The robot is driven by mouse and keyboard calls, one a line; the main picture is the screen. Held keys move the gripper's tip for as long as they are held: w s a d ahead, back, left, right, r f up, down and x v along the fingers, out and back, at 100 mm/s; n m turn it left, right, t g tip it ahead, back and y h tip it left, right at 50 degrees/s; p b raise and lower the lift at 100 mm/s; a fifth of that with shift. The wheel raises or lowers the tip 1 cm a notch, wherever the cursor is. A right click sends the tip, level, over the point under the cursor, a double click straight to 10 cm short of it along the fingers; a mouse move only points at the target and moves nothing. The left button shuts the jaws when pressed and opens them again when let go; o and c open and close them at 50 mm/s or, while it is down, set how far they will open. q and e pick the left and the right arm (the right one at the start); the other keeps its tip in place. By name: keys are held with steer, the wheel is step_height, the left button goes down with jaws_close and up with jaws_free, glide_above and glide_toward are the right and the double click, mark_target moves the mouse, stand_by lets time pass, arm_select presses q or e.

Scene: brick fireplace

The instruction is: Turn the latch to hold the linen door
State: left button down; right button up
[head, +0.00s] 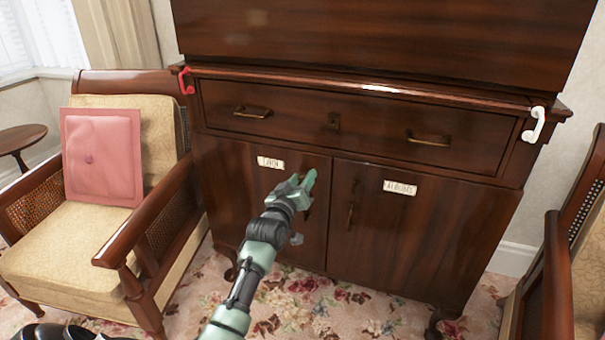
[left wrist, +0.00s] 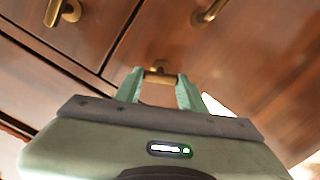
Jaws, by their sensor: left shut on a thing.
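The linen door (head: 245,205) is the left lower door of a dark wood cabinet, with a pale label (head: 270,162) that seems to read "LINEN". It looks closed. My left gripper (head: 306,180) is at this door's right side, near the seam between the doors. In the left wrist view its two green fingers (left wrist: 160,86) are shut on a brass handle (left wrist: 160,77), which the gripper largely hides in the head view. A red curved piece (head: 186,80) sits at the cabinet's upper left edge and a white one (head: 535,125) at its upper right. I cannot tell which is the latch.
The right door (head: 425,235) bears an "ALBUMS" label (head: 400,187) and a brass handle (head: 350,215). A wide drawer (head: 300,118) is above. An armchair (head: 55,220) with a pink cushion (head: 101,157) stands left, another chair (head: 560,270) right. Flowered carpet (head: 300,312) lies in front.

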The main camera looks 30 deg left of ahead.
arm_select(q)
steer(key=shift+r+n, duration=0.15)
steer(key=shift+n, duration=0.15)
steer(key=n+p, duration=0.2)
steer(key=n, duration=0.1)
steer(key=shift+p, duration=0.35)
steer(key=n+p, duration=0.1)
steer(key=n, duration=0.3)
steer(key=shift+a+f+n+p, duration=0.1)
steer(key=shift+f+n+p, duration=0.1)
steer(key=shift+n+p, duration=0.15)
steer(key=shift+n, duration=0.75)
steer(key=shift+f+n+p, duration=0.15)
steer(key=shift+n+p, duration=0.15)
steer(key=shift+n, duration=1.1)
arm_select(e)
step_height(320, 180, down, 15)
steer(key=g, duration=0.1)
steer(key=shift+w+a+f, duration=0.2)
arm_select(q)
steer(key=c, duration=0.8)
jaws_free()
steer(key=shift+c, duration=0.2)
